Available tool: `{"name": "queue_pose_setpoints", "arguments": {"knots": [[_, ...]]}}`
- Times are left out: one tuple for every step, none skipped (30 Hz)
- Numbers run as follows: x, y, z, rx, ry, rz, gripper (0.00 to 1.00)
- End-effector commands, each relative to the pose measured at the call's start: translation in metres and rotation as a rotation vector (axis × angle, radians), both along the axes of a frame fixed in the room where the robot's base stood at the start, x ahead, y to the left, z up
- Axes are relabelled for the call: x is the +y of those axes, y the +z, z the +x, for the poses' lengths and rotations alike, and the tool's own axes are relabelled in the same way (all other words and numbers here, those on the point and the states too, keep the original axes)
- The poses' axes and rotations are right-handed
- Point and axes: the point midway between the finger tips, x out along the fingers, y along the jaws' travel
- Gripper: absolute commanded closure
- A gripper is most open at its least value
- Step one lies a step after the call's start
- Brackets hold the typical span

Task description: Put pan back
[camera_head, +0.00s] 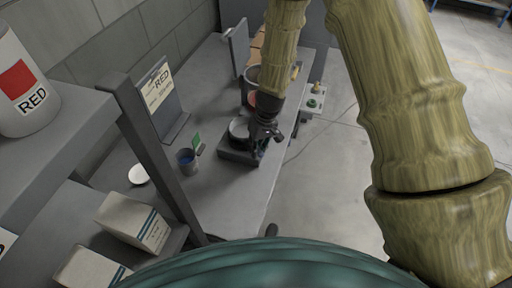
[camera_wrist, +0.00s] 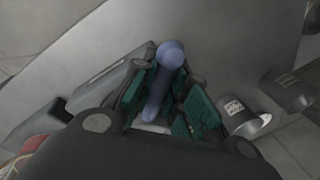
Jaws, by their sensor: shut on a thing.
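The pan (camera_head: 239,129) appears as a round, pale shallow dish on a dark grey block-like stand (camera_head: 237,153) on the bench. My gripper (camera_head: 263,143) is at the right side of the pan, pointing down. In the wrist view, a blue-grey rod with a rounded end, which looks like the pan's handle (camera_wrist: 158,90), lies between the green finger pads of my gripper (camera_wrist: 163,92). The gripper is shut on it. The pan's bowl is hidden in the wrist view. I cannot tell whether the pan rests on the stand or is just above it.
A sign board (camera_head: 160,92) stands behind. Reddish and dark round items (camera_head: 252,98) sit beyond the pan. A shelf post (camera_head: 155,150) rises at left. Open bench lies in front.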

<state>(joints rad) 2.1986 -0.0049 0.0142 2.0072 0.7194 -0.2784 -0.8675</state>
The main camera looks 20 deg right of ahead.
Motion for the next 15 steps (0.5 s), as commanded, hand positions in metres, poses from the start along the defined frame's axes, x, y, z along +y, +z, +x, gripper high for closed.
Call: {"name": "queue_pose_setpoints", "arguments": {"knots": [[0.000,-0.002,0.000,0.000,0.000,0.000,1.00],[0.000,-0.003,0.000,0.000,0.000,0.000,1.00],[0.000,-0.004,0.000,0.000,0.000,0.000,1.00],[0.000,-0.005,0.000,0.000,0.000,0.000,1.00],[0.000,-0.006,0.000,0.000,0.000,0.000,1.00],[0.000,-0.007,0.000,0.000,0.000,0.000,1.00],[0.000,-0.008,0.000,0.000,0.000,0.000,1.00],[0.000,-0.008,0.000,0.000,0.000,0.000,1.00],[0.000,-0.009,0.000,0.000,0.000,0.000,1.00],[0.000,-0.010,0.000,0.000,0.000,0.000,1.00],[0.000,-0.011,0.000,0.000,0.000,0.000,1.00],[0.000,-0.012,0.000,0.000,0.000,0.001,1.00],[0.000,-0.013,0.000,0.000,0.000,0.001,1.00],[0.000,-0.013,0.000,0.000,0.000,0.001,1.00],[0.000,-0.014,0.000,0.000,0.000,0.001,1.00]]}}
